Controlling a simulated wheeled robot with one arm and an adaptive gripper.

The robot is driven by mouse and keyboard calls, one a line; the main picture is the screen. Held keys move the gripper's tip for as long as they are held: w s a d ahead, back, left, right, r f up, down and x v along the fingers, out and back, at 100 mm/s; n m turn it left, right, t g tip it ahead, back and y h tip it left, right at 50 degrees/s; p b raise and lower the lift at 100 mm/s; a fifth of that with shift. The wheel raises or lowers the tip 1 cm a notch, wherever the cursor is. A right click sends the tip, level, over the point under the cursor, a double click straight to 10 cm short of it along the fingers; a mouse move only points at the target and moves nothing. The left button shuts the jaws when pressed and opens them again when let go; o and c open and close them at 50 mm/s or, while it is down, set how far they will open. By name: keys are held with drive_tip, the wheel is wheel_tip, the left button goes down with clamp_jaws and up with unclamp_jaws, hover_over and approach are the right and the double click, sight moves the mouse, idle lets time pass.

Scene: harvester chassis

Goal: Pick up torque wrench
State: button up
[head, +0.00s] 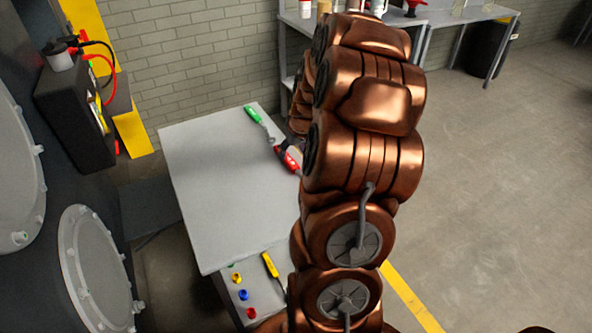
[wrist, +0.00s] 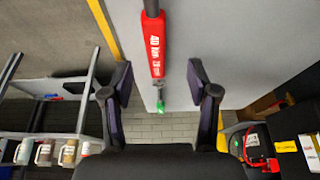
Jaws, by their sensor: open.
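A red tool with a white "Nm" label, which looks like the torque wrench (wrist: 155,48), lies on a grey table top. In the wrist view it runs down from the top edge, with a black section at its upper end. In the head view the torque wrench (head: 286,158) is partly hidden by my arm. My gripper (wrist: 159,70) is open, its two black fingers on either side of the line of the tool, with nothing held. The height of the gripper above it is hard to judge.
A green-handled tool (head: 253,115) lies beyond the red one; it also shows in the wrist view (wrist: 160,105). The grey table (head: 205,190) is otherwise bare on top. A brick wall stands behind; large machinery stands left.

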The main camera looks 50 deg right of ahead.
sight(290, 160)
drive_tip(key=shift+w+d+f, duration=0.1)
drive_tip(key=shift+d+f, duration=0.2)
drive_tip(key=shift+d, duration=0.1)
drive_tip(key=shift+p+x, duration=1.35)
drive_tip(key=shift+x, duration=2.25)
clamp_jaws()
